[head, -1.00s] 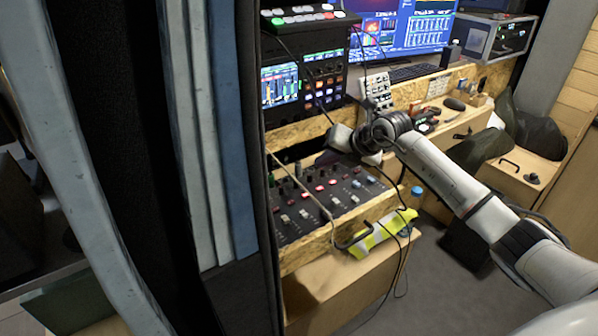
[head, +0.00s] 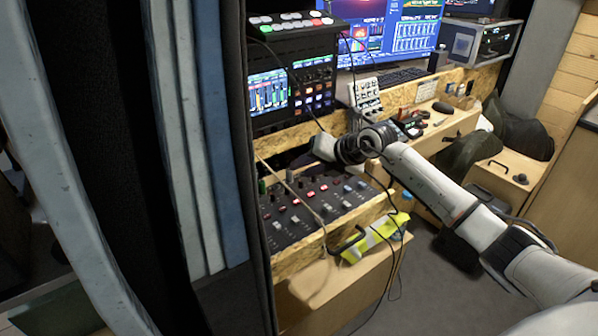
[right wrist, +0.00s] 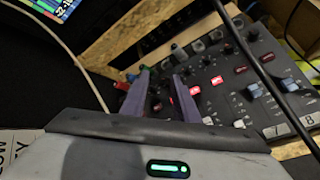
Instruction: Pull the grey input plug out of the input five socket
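The audio mixer (head: 325,212) lies on the lower wooden shelf, its face full of knobs, faders and lit red buttons. In the right wrist view, the mixer (right wrist: 235,95) has a row of plugs along its far edge: a red plug (right wrist: 122,86), a green one (right wrist: 144,70) and several grey-looking plugs (right wrist: 197,46). I cannot tell which sits in input five. My right gripper (right wrist: 161,76) is open; its two purple fingers point toward that edge with a gap between them. In the head view it reaches over the mixer's back. My left gripper is not in view.
A black video switcher (head: 290,75) stands above the mixer. A pale cable (head: 293,190) crosses the mixer, and a dark cable (right wrist: 255,60) crosses the wrist view close by. A dark curtain and blue-grey panels (head: 205,130) stand at left.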

